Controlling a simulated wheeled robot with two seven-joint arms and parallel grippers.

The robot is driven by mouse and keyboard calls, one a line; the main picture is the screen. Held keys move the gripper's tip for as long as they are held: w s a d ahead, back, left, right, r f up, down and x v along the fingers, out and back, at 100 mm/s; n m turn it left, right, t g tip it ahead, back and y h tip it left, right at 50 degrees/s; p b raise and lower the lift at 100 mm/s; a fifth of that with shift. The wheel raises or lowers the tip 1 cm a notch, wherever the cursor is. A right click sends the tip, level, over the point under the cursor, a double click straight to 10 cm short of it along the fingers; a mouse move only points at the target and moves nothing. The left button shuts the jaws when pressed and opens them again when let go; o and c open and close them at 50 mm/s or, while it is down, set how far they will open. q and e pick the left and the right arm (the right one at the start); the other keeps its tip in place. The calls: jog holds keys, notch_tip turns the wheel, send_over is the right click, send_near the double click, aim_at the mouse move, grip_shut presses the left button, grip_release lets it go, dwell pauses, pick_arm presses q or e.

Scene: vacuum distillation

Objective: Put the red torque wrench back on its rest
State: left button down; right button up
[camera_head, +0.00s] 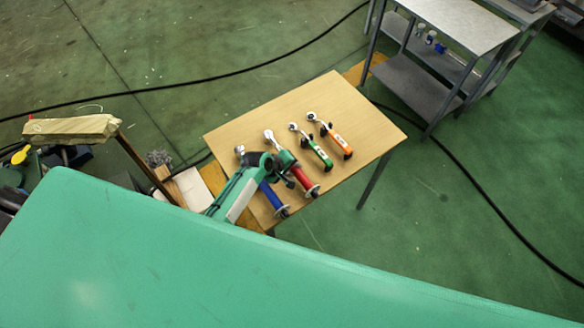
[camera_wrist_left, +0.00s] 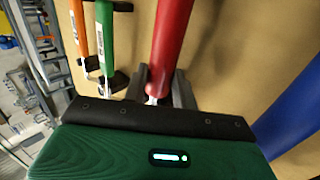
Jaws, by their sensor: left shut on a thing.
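The red torque wrench (camera_head: 301,179) lies lengthwise over the small wooden table, its silver head (camera_head: 269,135) toward the far side. My left gripper (camera_head: 284,165) is over its middle and shut on it. In the left wrist view, the red handle (camera_wrist_left: 172,40) runs down toward the green gripper body, whose dark edge hides the grip. My right gripper is not in view.
A blue wrench (camera_head: 272,197) lies left of the red one, close to my left arm. A green wrench (camera_head: 320,153) and an orange wrench (camera_head: 338,143) lie to the right. The table's right part (camera_head: 375,132) is bare. A grey metal bench (camera_head: 460,22) stands at the back right.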

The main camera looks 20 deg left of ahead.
pick_arm(q)
jog(key=c, duration=1)
grip_release()
jog(key=shift+c, duration=0.2)
jog(key=shift+s+f, duration=0.1)
jog(key=b+v, duration=0.2)
jog(key=v, duration=1.2)
